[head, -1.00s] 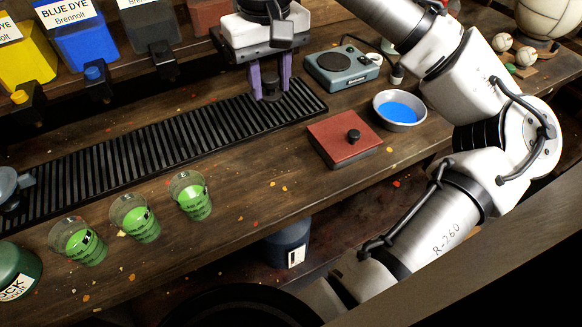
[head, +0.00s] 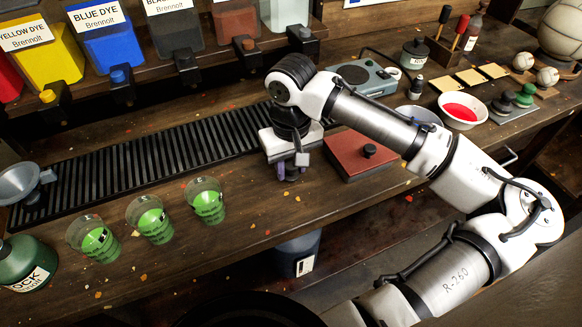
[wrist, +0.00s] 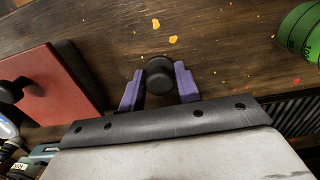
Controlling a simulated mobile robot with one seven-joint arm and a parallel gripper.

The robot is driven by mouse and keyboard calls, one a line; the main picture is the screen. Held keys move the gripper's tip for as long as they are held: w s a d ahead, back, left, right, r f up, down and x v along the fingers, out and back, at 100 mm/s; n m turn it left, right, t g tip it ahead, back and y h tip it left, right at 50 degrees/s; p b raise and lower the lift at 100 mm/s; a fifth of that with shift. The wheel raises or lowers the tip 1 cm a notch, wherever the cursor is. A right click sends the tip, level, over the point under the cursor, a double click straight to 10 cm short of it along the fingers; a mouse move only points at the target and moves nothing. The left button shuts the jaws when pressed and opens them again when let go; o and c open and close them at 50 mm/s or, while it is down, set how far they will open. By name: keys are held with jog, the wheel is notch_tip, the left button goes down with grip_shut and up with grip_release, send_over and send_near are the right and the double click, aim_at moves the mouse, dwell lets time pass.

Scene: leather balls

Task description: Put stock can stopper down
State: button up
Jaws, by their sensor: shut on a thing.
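My gripper (head: 292,170) has purple fingers and points down over the bare wooden bench, just left of the red square block. In the wrist view my gripper (wrist: 160,88) is shut on a dark round stopper (wrist: 159,70), which sits between the fingertips. Whether the stopper touches the wood I cannot tell. The green stock can (head: 27,262), with a white label, stands at the far left of the bench; its top is partly cut off by the picture edge.
Several cups of green liquid, one of them here (head: 207,202), stand left of my gripper. The red block (head: 350,158) with a black knob is close on the right. A ribbed black grate (head: 130,165) runs behind. Bare wood with orange scraps lies around my gripper.

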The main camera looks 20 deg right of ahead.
aim_at(291, 165)
jog(key=shift+f, duration=0.75)
jog(key=shift+f, duration=0.2)
jog(key=o, duration=1)
jog(key=shift+c, duration=0.2)
jog(key=shift+r, duration=0.1)
notch_tip(291, 165, up, 12)
jog(key=b, duration=0.1)
jog(key=shift+r, duration=0.15)
